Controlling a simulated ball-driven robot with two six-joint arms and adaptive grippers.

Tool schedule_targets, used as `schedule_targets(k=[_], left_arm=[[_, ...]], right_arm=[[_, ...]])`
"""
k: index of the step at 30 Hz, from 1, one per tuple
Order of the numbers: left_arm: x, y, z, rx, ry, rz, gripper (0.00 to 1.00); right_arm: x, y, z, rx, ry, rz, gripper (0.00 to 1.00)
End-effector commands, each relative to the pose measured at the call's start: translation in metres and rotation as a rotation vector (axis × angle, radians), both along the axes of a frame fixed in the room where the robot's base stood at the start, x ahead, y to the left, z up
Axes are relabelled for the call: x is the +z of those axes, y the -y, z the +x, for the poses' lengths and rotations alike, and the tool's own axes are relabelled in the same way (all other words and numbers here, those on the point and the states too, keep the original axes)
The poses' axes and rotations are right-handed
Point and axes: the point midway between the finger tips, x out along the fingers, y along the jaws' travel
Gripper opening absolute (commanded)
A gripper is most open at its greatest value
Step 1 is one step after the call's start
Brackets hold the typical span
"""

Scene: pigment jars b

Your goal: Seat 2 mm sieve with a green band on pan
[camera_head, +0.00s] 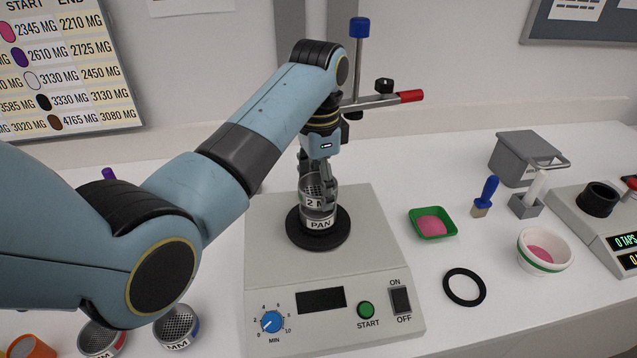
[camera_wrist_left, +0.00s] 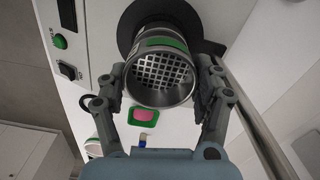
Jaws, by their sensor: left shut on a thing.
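The 2 mm sieve (camera_head: 315,202) is a short metal cylinder with a "2 M" label in sight and a mesh floor. Its green band shows in the left wrist view (camera_wrist_left: 160,43). My left gripper (camera_head: 318,182) is shut on it, with one finger on each side of the rim in the left wrist view (camera_wrist_left: 160,80). The pan (camera_head: 320,225) stands upright on the black disc of the shaker. The sieve is directly above the pan, roughly lined up. I cannot tell whether it is fully down on it. My right gripper is not in view.
The shaker (camera_head: 265,270) has a dial and buttons at its front. A post with a red-tipped arm (camera_head: 385,100) rises behind. Right of it are a green tray (camera_head: 444,232), a black ring (camera_head: 447,293), a brush and a bowl (camera_head: 545,262). Other sieves (camera_head: 176,327) stand front left.

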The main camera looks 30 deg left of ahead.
Motion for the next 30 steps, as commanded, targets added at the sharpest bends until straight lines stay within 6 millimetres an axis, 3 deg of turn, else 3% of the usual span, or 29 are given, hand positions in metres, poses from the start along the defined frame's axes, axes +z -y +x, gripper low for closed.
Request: schedule_targets(k=[30], left_arm=[[-0.016, 0.000, 0.000, 0.000, 0.000, 0.000, 0.32]], right_arm=[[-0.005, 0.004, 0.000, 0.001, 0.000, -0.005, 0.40]])
